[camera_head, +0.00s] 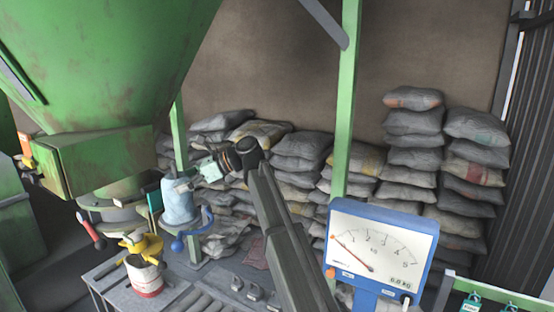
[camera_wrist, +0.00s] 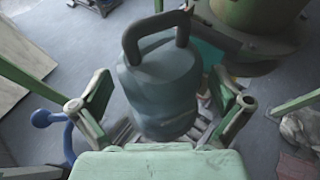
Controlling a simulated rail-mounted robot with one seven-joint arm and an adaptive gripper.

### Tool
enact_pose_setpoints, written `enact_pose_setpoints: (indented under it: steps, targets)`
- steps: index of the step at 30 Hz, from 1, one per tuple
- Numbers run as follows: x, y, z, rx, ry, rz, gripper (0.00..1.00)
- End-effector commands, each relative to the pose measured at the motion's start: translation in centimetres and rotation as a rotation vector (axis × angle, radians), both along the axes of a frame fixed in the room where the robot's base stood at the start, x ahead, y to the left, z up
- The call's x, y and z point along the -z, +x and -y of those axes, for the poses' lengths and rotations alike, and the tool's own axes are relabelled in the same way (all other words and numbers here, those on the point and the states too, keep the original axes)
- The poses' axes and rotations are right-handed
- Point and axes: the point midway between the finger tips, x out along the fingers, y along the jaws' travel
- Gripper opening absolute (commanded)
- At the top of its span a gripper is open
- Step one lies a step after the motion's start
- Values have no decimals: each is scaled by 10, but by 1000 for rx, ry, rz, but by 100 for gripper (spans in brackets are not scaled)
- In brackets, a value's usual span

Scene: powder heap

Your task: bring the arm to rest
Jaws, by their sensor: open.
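My gripper (camera_head: 203,172) is at the end of my arm, left of the middle in the head view. It points left and down toward a blue-grey canister (camera_head: 179,204). In the wrist view the canister (camera_wrist: 160,85) has a dark loop handle and lies between the two spread green fingers of my gripper (camera_wrist: 161,104). A gap shows between each finger and the canister's body, so the jaws are open and hold nothing. The canister's lower end is partly hidden by my gripper's pale green body in the wrist view.
A green hopper (camera_head: 100,60) hangs at left, with its outlet close to the canister. A white bucket (camera_head: 145,277) stands on a grey roller table (camera_head: 108,275). A blue dial scale (camera_head: 427,247) is at right. Stacked sacks (camera_head: 413,125) line the back wall. A green post (camera_head: 348,120) stands behind my arm.

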Motion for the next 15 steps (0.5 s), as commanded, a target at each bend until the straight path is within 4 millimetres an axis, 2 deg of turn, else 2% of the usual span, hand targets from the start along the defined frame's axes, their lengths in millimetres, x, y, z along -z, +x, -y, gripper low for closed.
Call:
enact_pose_setpoints:
  steps: [3, 13, 15]
  targets:
    - [9, -3, -21, -2, -1, -1, 100]
    - [-55, 0, -19, 0, 0, 2, 100]
    - [-73, -2, -18, 0, -1, 0, 100]
